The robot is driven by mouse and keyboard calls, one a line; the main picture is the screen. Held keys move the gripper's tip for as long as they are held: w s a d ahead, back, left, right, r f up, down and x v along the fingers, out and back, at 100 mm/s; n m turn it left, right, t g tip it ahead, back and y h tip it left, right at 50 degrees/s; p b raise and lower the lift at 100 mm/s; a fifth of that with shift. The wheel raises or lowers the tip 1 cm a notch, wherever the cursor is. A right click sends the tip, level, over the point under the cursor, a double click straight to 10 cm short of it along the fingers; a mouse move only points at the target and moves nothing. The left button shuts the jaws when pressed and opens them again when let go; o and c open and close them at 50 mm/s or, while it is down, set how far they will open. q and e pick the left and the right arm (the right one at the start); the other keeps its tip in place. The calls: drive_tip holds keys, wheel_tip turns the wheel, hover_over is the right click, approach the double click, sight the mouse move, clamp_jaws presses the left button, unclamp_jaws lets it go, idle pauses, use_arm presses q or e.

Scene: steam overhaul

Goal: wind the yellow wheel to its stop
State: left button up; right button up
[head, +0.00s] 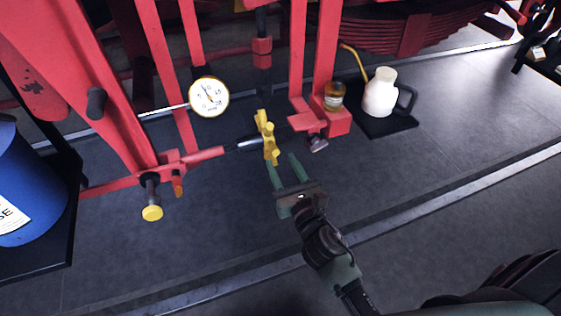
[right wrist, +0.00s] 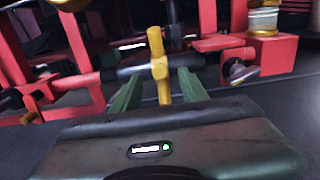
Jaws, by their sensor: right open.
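The yellow wheel (head: 267,138) is seen nearly edge-on in the head view, mounted on a dark shaft at the end of a red pipe. In the right wrist view the yellow wheel (right wrist: 159,66) shows as a yellow bar with a square hub, between the two green fingers. My right gripper (head: 281,164) is open, its fingertips close to the wheel's lower part. It also shows in the right wrist view (right wrist: 158,88), with a finger on each side of the yellow bar. Contact cannot be told. My left gripper is not in view.
A pressure gauge (head: 209,97) is left of the wheel. A yellow-capped knob (head: 152,212) hangs lower left. A blue drum (head: 30,185) stands at far left. A white jug (head: 381,92) stands on a dark tray (head: 392,126) at right. A glass jar (head: 334,95) sits on a red block. Floor below is clear.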

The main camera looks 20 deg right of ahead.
sight(274, 150)
drive_tip(key=w, duration=0.4)
drive_tip(key=shift+w+a+f, duration=0.1)
drive_tip(key=shift+w, duration=0.05)
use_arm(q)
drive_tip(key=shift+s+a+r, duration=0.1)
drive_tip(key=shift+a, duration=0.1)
use_arm(e)
drive_tip(key=shift+w, duration=0.9)
clamp_jaws()
idle(0.5)
